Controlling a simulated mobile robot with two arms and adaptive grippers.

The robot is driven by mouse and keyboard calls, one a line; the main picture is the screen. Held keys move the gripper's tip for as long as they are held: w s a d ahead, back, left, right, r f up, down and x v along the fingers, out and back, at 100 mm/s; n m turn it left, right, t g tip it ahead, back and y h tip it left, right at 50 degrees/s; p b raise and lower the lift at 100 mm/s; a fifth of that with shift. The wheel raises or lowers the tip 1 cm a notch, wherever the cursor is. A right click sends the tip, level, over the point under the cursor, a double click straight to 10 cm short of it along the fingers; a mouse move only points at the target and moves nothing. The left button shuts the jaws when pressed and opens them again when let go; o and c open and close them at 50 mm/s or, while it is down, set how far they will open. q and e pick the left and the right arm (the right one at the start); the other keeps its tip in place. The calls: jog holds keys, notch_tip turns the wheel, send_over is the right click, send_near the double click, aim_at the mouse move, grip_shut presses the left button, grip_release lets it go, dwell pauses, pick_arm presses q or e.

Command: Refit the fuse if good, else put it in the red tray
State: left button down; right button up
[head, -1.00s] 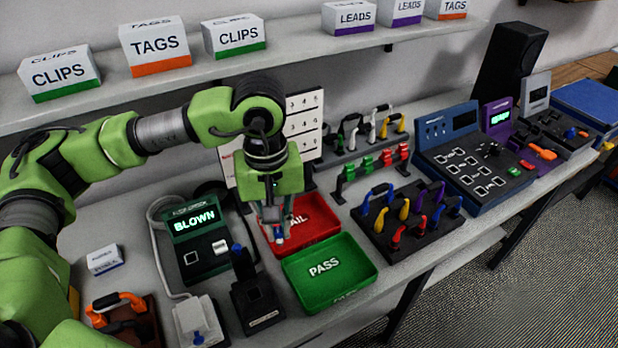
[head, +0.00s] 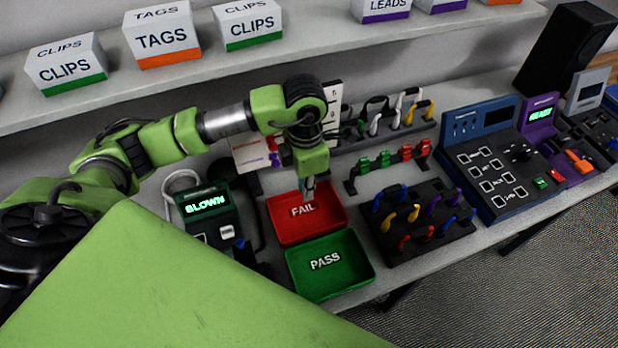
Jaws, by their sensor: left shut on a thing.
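The red tray (head: 325,232), marked FAIL, sits on the bench behind the green tray (head: 320,284), marked PASS. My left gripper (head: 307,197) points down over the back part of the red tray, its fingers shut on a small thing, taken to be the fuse. The fuse is too small and hidden by the fingers to make out clearly. The dark green tester (head: 209,222) left of the trays shows BLOWN on its lit screen. My right gripper is not in view.
A black rack (head: 400,252) of coloured leads stands right of the trays, with a blue panel (head: 480,122) beyond it. A shelf (head: 310,42) with labelled boxes runs above the bench. My own green body part covers the lower left.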

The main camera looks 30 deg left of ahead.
pick_arm(q)
jog(key=shift+s+f, duration=0.15)
jog(key=shift+f, duration=0.3)
jog(key=shift+f+b, duration=0.35)
jog(key=shift+b, duration=0.05)
notch_tip(320, 180, down, 3)
jog(key=shift+f+b, duration=0.15)
jog(key=shift+b, duration=0.9)
jog(key=shift+f+b, duration=0.25)
jog(key=shift+b, duration=0.1)
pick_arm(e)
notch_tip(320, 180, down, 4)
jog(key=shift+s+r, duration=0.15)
pick_arm(q)
jog(key=shift+b, duration=0.45)
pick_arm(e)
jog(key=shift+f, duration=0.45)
pick_arm(q)
jog(key=shift+f, duration=0.1)
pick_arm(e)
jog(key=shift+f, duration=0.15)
pick_arm(q)
jog(key=shift+f+b, duration=0.25)
jog(key=shift+b, duration=0.25)
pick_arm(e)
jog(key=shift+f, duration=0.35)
pick_arm(q)
jog(key=shift+f, duration=0.2)
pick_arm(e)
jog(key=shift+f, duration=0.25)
